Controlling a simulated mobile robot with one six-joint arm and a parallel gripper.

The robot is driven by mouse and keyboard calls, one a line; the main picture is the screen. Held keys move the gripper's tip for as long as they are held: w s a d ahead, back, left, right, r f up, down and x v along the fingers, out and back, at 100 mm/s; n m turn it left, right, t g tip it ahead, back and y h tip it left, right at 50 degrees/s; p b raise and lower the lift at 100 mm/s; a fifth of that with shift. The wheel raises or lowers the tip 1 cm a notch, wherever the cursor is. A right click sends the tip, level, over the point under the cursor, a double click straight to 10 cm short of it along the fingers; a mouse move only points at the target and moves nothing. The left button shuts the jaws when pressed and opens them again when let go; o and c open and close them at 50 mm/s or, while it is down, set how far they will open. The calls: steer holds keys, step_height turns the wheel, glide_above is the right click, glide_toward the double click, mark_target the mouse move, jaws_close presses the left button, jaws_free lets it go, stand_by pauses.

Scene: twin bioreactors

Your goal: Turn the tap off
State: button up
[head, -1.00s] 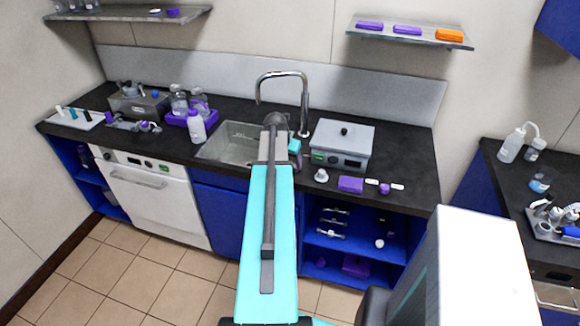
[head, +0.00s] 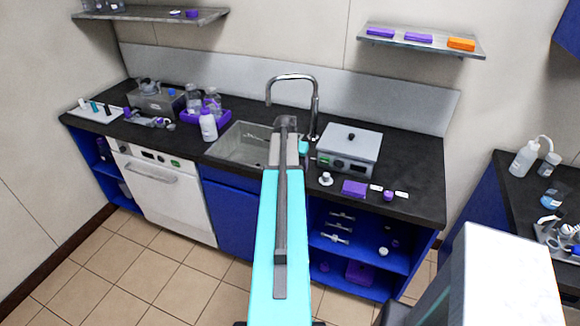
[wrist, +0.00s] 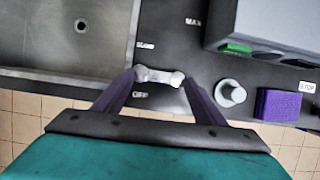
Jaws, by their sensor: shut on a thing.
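The chrome tap (head: 315,100) arches over the steel sink (head: 238,143), and it also shows beside my arm. In the wrist view a small pale, knobbed tap handle (wrist: 160,77) lies between the dark fingers of my gripper (wrist: 160,80), which is shut on it. The handle sits just right of the sink (wrist: 65,40), between the SLOW and OFF labels; MAX is printed farther up. In the head view my arm hides the handle and most of the gripper. I cannot make out any water stream.
A grey instrument box (head: 350,145) stands right of the tap. A white knob (wrist: 230,93) and a purple block (wrist: 284,105) lie right of my gripper. A purple tray (head: 190,117) with bottles stands left of the sink.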

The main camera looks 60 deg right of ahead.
steer(key=o, duration=1.5)
steer(key=shift+s+d, duration=0.35)
steer(key=shift+s, duration=0.05)
steer(key=shift+w+a, duration=0.25)
steer(key=shift+w, duration=0.1)
steer(key=shift+b+v, duration=0.45)
steer(key=shift+v, duration=0.65)
steer(key=b+v, duration=0.2)
steer(key=v, duration=0.9)
steer(key=shift+r+b, duration=0.35)
steer(key=shift+s+a, duration=0.1)
steer(key=shift+s, duration=0.1)
